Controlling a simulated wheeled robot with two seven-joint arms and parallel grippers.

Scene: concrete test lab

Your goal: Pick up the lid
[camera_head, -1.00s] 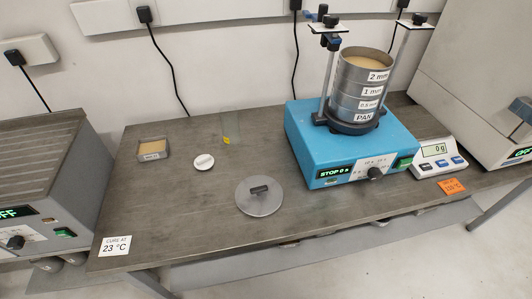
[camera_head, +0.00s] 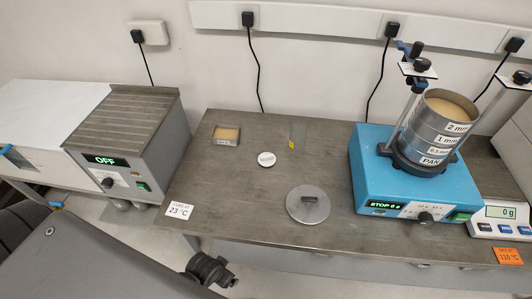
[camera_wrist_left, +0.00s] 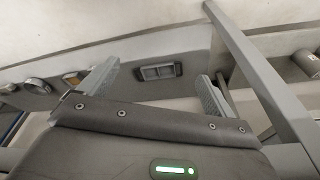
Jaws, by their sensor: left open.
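The round grey metal lid (camera_head: 296,213) with a dark bar handle lies flat on the workbench (camera_head: 240,205), left of the blue sieve shaker. A smaller white round disc (camera_head: 266,159) with a grip lies behind it to the left. My left gripper (camera_wrist_left: 158,72) shows in the left wrist view with its two fingers apart and nothing between them. In the head view my left arm comes in at the lower left. My right gripper is not in view.
The blue shaker (camera_head: 373,180) carries a sieve stack (camera_head: 437,130) at the right. A scale (camera_head: 501,219) stands beyond it. A small sand-filled tray (camera_head: 226,135) sits at the back left. A hotplate reading OFF (camera_head: 127,135) stands left of the bench. Bench around the lid is clear.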

